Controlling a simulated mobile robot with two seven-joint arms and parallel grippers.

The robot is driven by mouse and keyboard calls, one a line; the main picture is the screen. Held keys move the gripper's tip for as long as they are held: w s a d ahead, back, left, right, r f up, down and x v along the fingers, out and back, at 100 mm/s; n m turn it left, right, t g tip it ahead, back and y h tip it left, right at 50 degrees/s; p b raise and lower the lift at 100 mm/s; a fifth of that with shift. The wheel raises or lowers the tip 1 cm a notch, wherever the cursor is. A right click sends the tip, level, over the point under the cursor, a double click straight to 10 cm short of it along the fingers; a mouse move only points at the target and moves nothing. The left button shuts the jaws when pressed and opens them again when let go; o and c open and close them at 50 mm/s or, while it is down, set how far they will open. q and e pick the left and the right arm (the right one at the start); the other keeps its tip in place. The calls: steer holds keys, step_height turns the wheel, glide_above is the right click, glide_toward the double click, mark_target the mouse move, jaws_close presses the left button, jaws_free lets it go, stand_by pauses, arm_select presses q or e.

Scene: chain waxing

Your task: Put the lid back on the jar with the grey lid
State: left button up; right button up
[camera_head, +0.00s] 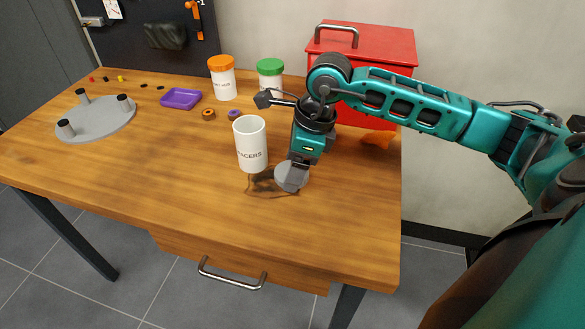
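A white open jar (251,147) lettered "SPACERS" stands upright on the wooden table, with no lid on it. The grey lid (290,178) is just right of the jar's base, apart from it and tilted. My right gripper (297,162) points down at the lid and appears shut on its edge. Whether the lid touches the table is hard to tell. My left gripper is not in view.
A jar with an orange lid (221,78), a jar with a green lid (270,77) and a red toolbox (390,48) stand behind. A purple tray (181,99) and grey round plate with black posts (98,124) are left. The table's front is clear.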

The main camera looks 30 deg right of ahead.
steer(key=shift+r, duration=0.15)
arm_select(q)
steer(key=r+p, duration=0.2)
steer(key=p, duration=0.1)
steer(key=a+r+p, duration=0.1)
steer(key=p, duration=0.1)
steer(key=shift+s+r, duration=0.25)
arm_select(e)
step_height(320, 180, up, 20)
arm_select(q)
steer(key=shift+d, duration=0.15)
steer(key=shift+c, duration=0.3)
arm_select(e)
steer(key=a+f+n+g+h, duration=0.2)
steer(key=a+n+g, duration=0.3)
steer(key=n, duration=2)
steer(key=shift+s+a+f+n, duration=0.2)
steer(key=shift+a+n, duration=0.1)
steer(key=shift+a, duration=0.9)
